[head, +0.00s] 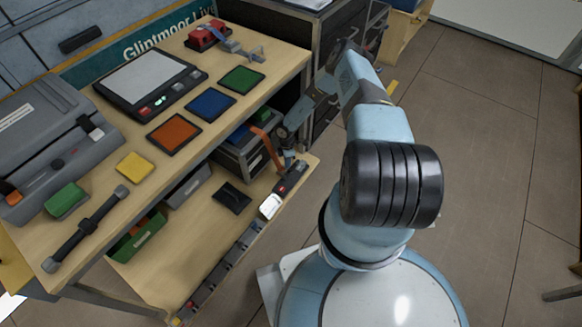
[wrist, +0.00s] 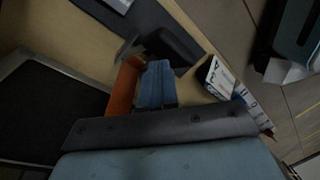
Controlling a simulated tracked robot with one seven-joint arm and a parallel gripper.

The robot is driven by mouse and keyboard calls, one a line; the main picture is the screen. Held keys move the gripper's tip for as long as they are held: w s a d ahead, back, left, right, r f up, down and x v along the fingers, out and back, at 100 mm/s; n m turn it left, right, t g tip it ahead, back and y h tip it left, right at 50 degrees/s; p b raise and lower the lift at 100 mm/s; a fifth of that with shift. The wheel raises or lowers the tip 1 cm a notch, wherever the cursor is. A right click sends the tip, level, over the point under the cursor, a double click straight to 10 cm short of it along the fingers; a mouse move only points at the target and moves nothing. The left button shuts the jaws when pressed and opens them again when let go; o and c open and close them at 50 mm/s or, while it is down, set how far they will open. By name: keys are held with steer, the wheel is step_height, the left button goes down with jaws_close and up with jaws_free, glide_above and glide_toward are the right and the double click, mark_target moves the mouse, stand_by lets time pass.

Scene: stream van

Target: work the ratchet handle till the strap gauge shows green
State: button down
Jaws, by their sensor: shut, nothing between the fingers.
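The ratchet (head: 291,177) is a dark body on the front edge of the lower shelf. A small red mark shows on it in the head view; I cannot tell whether this is the gauge. A dark block, likely its handle, shows in the wrist view (wrist: 175,46). An orange strap (head: 268,149) runs down from the case to the ratchet, and also shows in the wrist view (wrist: 124,88). My gripper (head: 289,158) is shut and empty just above the ratchet. Its blue fingers (wrist: 157,82) hang beside the strap; contact with the handle is unclear.
A dark case (head: 243,158) stands behind the strap under the bench top. Floor right of my arm is clear.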

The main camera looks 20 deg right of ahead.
steer(key=shift+w+a+r, duration=0.45)
steer(key=shift+w+r, duration=0.1)
steer(key=w+a+r, duration=0.2)
steer(key=w+r, duration=0.1)
steer(key=shift+w+a, duration=0.1)
steer(key=shift+a, duration=0.05)
stand_by(0.7)
stand_by(0.6)
